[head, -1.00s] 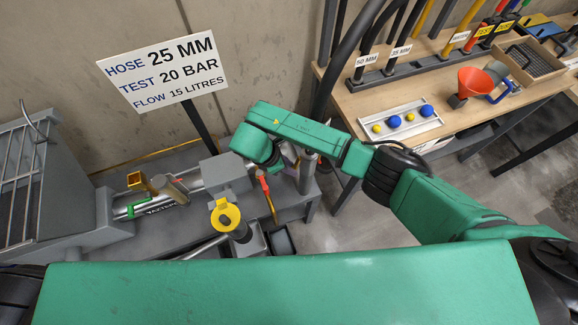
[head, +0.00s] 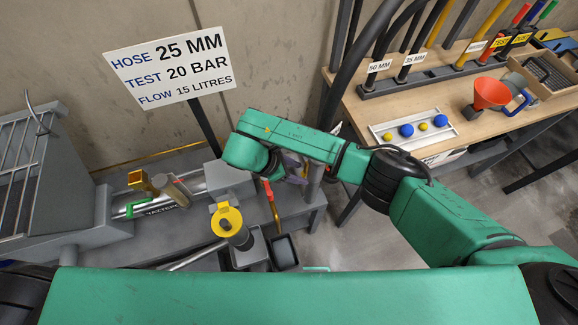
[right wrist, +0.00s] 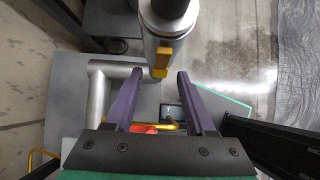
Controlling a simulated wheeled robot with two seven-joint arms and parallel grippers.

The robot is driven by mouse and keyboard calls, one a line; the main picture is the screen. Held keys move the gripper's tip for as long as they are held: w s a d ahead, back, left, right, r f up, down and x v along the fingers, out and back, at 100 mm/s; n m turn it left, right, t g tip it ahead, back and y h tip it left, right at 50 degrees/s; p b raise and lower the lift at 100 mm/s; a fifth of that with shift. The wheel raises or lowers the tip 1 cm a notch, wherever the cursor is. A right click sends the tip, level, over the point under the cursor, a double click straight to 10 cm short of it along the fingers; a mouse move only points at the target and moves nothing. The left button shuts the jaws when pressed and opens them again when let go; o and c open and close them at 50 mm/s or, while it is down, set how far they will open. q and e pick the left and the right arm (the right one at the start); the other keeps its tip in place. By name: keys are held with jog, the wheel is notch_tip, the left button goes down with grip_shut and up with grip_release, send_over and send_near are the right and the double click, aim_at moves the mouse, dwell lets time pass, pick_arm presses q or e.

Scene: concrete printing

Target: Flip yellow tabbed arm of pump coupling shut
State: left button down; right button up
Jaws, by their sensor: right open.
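In the right wrist view, a silver cylindrical pump coupling (right wrist: 165,22) carries a yellow tabbed arm (right wrist: 162,60) that hangs along its near side. My right gripper (right wrist: 159,75) is open, with its two purple fingers on either side of the tab's lower end. I cannot tell whether either finger touches the tab. In the head view, my right gripper (head: 291,165) is partly hidden behind my green arm, beside a grey upright cylinder (head: 315,178). The yellow tab does not show clearly there. My left gripper is not in view.
A yellow ring fitting (head: 228,220) and a red-handled yellow lever (head: 272,200) are left of my right gripper. A grey angled pipe (right wrist: 98,90) is close to the left finger. A sign (head: 170,68) and a wooden bench (head: 385,103) stand behind.

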jog(key=p+v, duration=0.2)
jog(key=v, duration=1.2)
jog(key=shift+s+a, duration=0.1)
